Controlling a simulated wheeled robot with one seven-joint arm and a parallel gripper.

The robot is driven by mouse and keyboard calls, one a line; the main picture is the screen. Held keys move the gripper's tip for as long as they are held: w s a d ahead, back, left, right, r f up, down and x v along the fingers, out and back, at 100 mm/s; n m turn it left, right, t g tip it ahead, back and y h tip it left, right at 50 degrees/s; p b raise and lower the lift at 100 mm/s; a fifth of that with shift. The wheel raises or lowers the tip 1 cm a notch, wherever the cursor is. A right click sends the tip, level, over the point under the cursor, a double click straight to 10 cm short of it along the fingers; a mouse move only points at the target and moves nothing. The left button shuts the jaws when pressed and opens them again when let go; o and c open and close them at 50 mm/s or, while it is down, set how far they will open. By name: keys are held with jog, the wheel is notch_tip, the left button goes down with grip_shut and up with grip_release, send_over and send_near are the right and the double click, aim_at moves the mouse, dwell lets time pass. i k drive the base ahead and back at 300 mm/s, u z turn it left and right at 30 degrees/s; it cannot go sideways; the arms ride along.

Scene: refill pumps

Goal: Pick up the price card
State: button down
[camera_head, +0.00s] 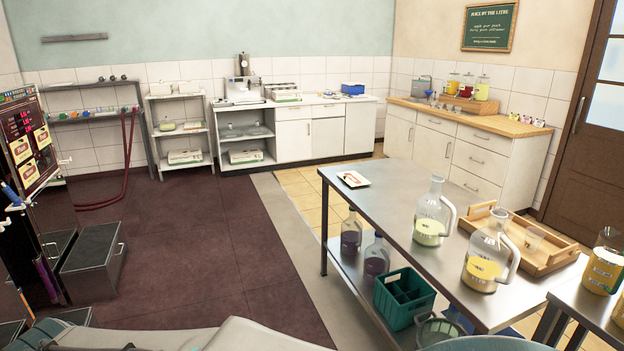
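A small white card with red and dark marks (353,179) lies flat near the far left end of the metal table (390,205). It looks like the price card, but its print is too small to read. Nothing covers it. Pale rounded parts at the bottom edge of the view look like my own arm. My gripper is not in view.
Glass jugs of yellow liquid (430,215) (487,262) and a wooden tray (545,262) stand right of the card. Purple bottles (376,262) and a green crate (404,298) are on the shelf below.

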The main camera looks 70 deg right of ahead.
aim_at(352, 178)
jog(key=z, duration=0.7)
jog(key=i, duration=0.7)
jog(key=z, duration=1.7)
jog(key=i, duration=1.55)
jog(key=z, duration=0.6)
jog(key=i, duration=0.65)
jog(key=u, duration=0.45)
jog(key=k, duration=0.8)
jog(key=u, duration=0.9)
jog(key=k, duration=0.45)
jog(key=u, duration=0.25)
jog(key=i, duration=1.45)
jog(key=z, duration=1)
jog(key=i, duration=1.1)
jog(key=z, duration=1.05)
